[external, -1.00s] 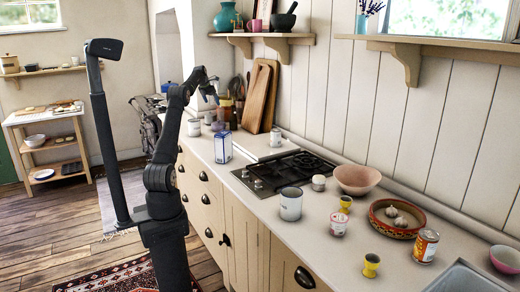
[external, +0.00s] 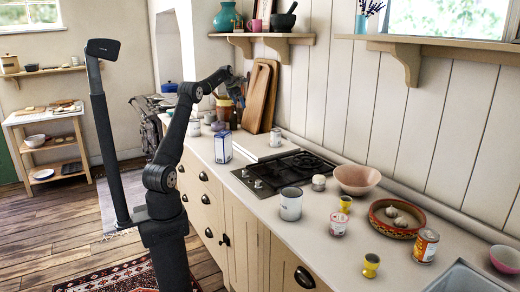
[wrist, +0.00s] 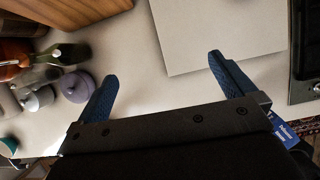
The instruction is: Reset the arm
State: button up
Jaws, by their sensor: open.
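My gripper (wrist: 160,78) is open and empty in the wrist view, its two blue fingers spread wide above the pale counter. In the external view my gripper (external: 238,92) is at the far end of the counter, in front of the utensils and cutting boards, raised above the worktop. Nothing is between the fingers. A blue and white carton (external: 223,147) stands upright on the counter below and nearer the camera. Part of it shows beside the gripper in the wrist view (wrist: 284,131).
Wooden cutting boards (external: 262,97) lean on the wall near my gripper. A black hob (external: 283,172), a white pot (external: 291,204), a pink bowl (external: 357,180), a red dish (external: 376,227) and a can (external: 426,246) occupy the nearer counter. A shelf (external: 262,35) juts from the wall above.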

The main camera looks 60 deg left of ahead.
jog(key=shift+m, duration=0.4)
jog(key=shift+w+d, duration=0.3)
jog(key=shift+d, duration=0.35)
jog(key=shift+w+d, duration=0.3)
jog(key=shift+d, duration=0.3)
jog(key=shift+w+d, duration=0.3)
jog(key=shift+d, duration=0.35)
